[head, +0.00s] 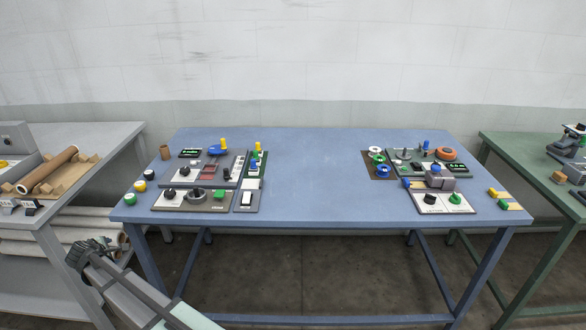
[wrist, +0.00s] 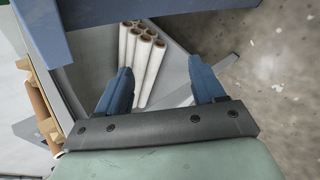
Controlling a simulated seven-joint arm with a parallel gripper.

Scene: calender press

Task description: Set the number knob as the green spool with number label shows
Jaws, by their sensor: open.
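A small green spool (head: 130,200) with a pale top stands at the left front edge of the blue table. No number label is readable on either. Black dial knobs sit on the left panels (head: 170,193) and on the right white panel (head: 430,198), beside a green knob (head: 455,198). I cannot tell which is the number knob. My gripper (wrist: 160,66) is open and empty, left of and below the blue table, away from the spools and knobs.
The blue table (head: 310,190) is bare in its middle. A grey bench with a brown roll (head: 48,168) stands left, with white rolls (wrist: 142,48) on its lower shelf. A green table (head: 520,152) stands right. The blue table's edge is near my gripper.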

